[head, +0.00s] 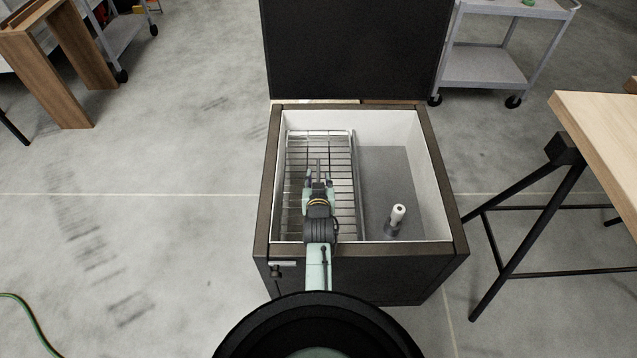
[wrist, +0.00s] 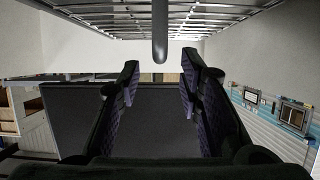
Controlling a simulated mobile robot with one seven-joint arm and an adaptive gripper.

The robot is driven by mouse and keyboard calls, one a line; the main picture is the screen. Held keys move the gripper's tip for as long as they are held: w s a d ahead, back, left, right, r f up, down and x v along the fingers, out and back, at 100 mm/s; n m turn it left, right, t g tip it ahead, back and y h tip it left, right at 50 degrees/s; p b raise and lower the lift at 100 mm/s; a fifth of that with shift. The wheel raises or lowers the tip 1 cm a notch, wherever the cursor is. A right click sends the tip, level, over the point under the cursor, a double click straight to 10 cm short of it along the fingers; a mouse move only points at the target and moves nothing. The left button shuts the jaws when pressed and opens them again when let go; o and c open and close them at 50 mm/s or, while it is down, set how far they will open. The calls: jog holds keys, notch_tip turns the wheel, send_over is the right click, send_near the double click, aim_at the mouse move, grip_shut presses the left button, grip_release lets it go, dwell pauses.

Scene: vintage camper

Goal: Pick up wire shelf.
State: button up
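The wire shelf (head: 337,147) is a silver rack of thin bars inside the left half of an open dark box (head: 448,190) with white inner walls. In the head view my gripper (head: 319,176) is over the shelf and hides part of its near half. In the wrist view the fingers of my gripper (wrist: 161,75) are apart, with no object clearly held between them. The bars of the wire shelf (wrist: 100,8) run along the top of that view. A grey rod end sits above the gap between the fingers. Contact with the shelf cannot be told.
A small white-topped cylinder (head: 397,215) stands in the right half of the box. The raised dark lid (head: 355,50) is behind. A wooden table (head: 605,130) is at right, a grey cart (head: 485,65) at back right. Open floor lies to the left.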

aim_at(318, 173)
jog(key=shift+x, duration=2.4)
jog(key=shift+c, duration=0.5)
grip_shut()
jog(key=shift+r, duration=0.1)
